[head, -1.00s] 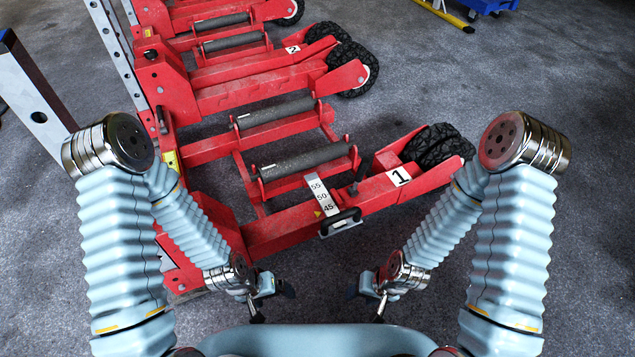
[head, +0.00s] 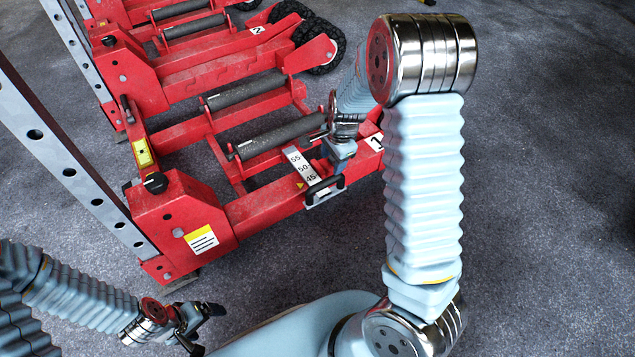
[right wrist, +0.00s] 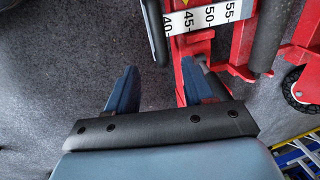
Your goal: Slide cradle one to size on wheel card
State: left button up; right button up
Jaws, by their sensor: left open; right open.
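Cradle one is the near red cradle, marked by a partly covered "1" label (head: 375,143), with two dark rollers (head: 280,136). Its white size scale (head: 303,166) shows 55, 50 and 45, with a yellow triangle beside the 45 end. A black handle (head: 325,187) is at the scale's near end. My right gripper (head: 338,160) is over the front rail beside the handle. In the right wrist view its fingers (right wrist: 158,85) are open and empty, and the handle (right wrist: 156,32) lies just beyond them. My left gripper (head: 198,322) is open and low at the bottom left. I see no wheel card.
A second red cradle, labelled "2" (head: 256,30), stands behind with black wheels (head: 318,45). A grey perforated post (head: 75,175) rises at the left. A red end block (head: 185,222) with a yellow-and-white sticker is near. Open grey floor lies at the right.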

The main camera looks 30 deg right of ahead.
aim_at(327, 181)
jog(key=f, duration=0.3)
jog(key=w+f+b, duration=0.1)
jog(key=f, duration=0.3)
jog(key=w+f+b, duration=0.1)
jog(key=f, duration=0.3)
jog(key=shift+f, duration=0.2)
grip_shut()
